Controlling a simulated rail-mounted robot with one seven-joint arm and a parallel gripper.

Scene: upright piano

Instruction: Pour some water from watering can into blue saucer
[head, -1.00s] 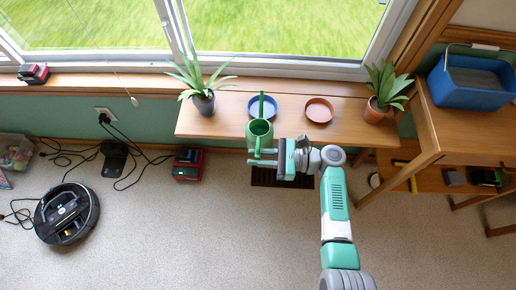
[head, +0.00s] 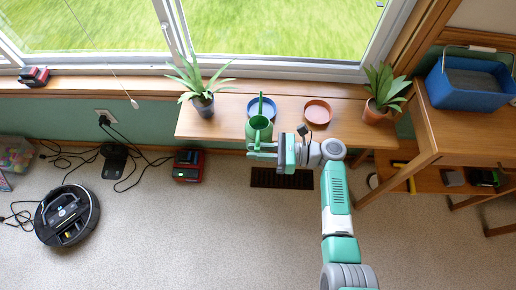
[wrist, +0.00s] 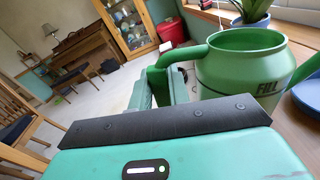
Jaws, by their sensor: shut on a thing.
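The green watering can (head: 258,130) is at the front edge of the wooden shelf, with its spout pointing toward the window, over the blue saucer (head: 262,106). My gripper (head: 264,150) is shut on the can's handle, on the near side. In the wrist view the can (wrist: 240,72) shows its open top and a fill line, and its handle (wrist: 176,58) runs down between my fingers. The can looks roughly upright. The water inside is not visible. Part of the blue saucer (wrist: 309,97) shows at the right edge of the wrist view.
A terracotta saucer (head: 317,112) lies right of the blue one on the shelf (head: 230,126). Potted plants stand at left (head: 202,104) and right (head: 375,111). A desk with a blue bin (head: 468,84) is farther right. The window is behind.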

